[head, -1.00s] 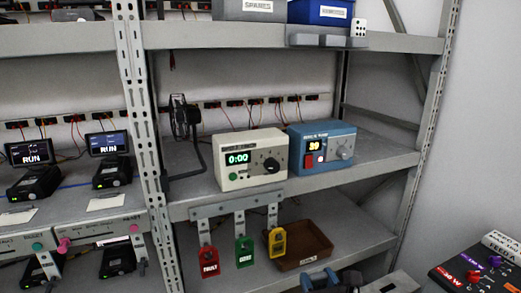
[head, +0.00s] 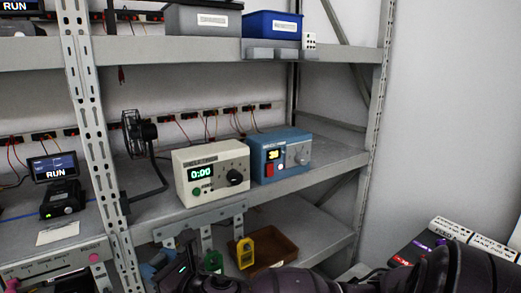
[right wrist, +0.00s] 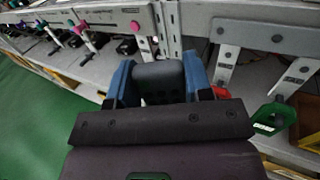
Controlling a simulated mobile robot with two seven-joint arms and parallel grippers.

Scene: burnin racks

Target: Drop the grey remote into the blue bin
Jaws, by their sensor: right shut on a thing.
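The blue bin (head: 272,26) stands on the upper shelf, right of a grey bin, with a white label on its front. Its inside is hidden from this low angle. My right gripper (right wrist: 158,84) has blue fingers shut on the grey remote (right wrist: 158,76), a dark grey block with small dark buttons on its face. In the head view my right gripper (head: 178,266) is low at the bottom, in front of the lower shelf and well below the blue bin. The remote is hard to make out there. My left gripper is not in view.
A grey labelled bin (head: 203,20) and a white dotted block (head: 309,41) flank the blue bin. A cream timer box (head: 212,172), a blue power box (head: 280,155) and a fan (head: 138,132) stand on the middle shelf. A brown tray (head: 276,246) sits below. A rack post (head: 92,130) stands left.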

